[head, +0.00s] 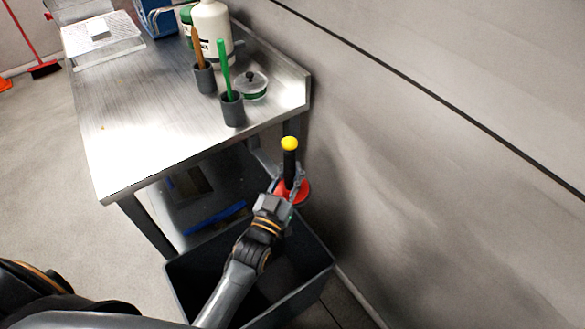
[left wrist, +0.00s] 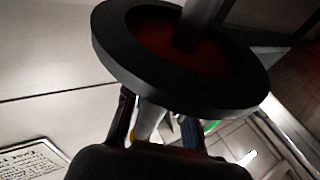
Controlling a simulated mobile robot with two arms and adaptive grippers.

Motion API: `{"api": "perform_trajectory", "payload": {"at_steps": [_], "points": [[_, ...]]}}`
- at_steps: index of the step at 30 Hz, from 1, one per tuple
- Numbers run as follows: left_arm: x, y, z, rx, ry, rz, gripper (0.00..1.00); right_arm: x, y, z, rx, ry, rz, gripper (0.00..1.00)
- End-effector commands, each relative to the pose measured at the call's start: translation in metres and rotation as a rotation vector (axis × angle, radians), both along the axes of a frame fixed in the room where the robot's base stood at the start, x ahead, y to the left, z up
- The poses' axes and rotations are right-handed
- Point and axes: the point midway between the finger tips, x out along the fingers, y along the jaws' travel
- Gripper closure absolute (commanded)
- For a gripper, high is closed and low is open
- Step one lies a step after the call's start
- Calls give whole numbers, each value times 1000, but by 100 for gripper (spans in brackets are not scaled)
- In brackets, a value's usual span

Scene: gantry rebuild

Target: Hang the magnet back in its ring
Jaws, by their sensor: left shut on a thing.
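The magnet (head: 290,165) has a black handle with a yellow ball on top and a red disc at its lower end. It stands nearly upright over the back edge of a dark bin, beside the table's near right corner. My left gripper (head: 287,188) is shut on it, low on the handle near the red disc. In the left wrist view, a dark round disc with a red face (left wrist: 115,50) and a grey rod fill the top, and the fingers (left wrist: 160,120) close around the rod. I cannot single out the ring. My right gripper is not in view.
The open dark bin (head: 323,270) stands below my left arm. The steel table (head: 150,130) carries two grey cups (head: 233,110) with brushes or tools, a lidded dish (head: 251,86) and a white bottle (head: 212,25). A bare wall (head: 440,190) closes the right side.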

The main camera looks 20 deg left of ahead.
Motion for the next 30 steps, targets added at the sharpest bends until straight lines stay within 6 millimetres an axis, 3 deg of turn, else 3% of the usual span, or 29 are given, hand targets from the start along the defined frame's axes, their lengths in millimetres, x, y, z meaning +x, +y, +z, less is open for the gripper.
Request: {"api": "perform_trajectory", "payload": {"at_steps": [4, 5, 9, 20, 23, 30], "points": [[0, 0, 2, -1, -5, 0, 100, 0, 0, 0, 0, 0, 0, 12], [0, 0, 2, -1, -5, 0, 76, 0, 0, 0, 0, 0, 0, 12], [0, 0, 2, 0, -3, 0, 49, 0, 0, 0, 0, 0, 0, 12], [-4, 0, -2, 0, 4, 0, 49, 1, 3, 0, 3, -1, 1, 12], [-15, 2, -5, 1, 5, 0, 49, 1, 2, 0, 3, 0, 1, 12], [-64, 7, -15, 1, 5, -1, 49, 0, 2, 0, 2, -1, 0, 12]]}}
